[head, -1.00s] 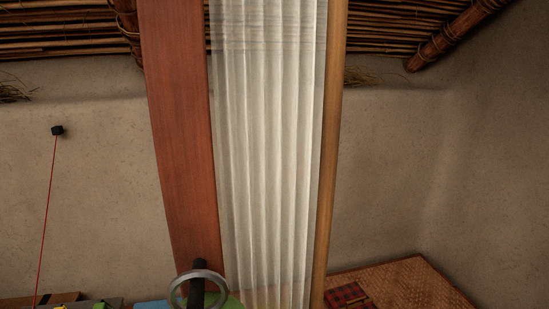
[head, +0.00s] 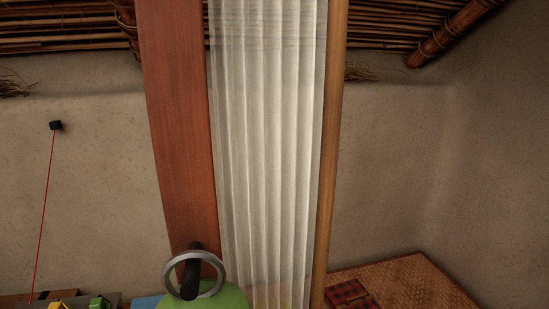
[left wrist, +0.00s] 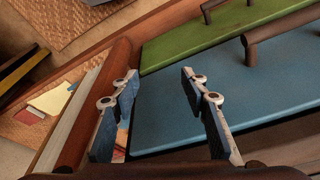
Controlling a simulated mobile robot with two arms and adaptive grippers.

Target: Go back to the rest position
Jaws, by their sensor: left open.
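My left gripper (left wrist: 160,74) shows in the left wrist view. Its two blue-padded fingers are apart, with nothing between them. Beyond the fingers is a blue panel (left wrist: 185,105) with a dark bar handle, and behind it a green panel (left wrist: 190,45) with a similar handle. I cannot tell how far the fingers are from the blue panel. Neither gripper can be made out in the head view, and my right gripper is in neither view.
In the head view, a reddish board (head: 177,130) and a pleated sheer curtain (head: 265,150) beside a wooden post (head: 331,150) stand in front. A metal ring (head: 170,273) with a dark rod sits low. A woven surface (head: 420,285) holds red plaid pieces (head: 348,291).

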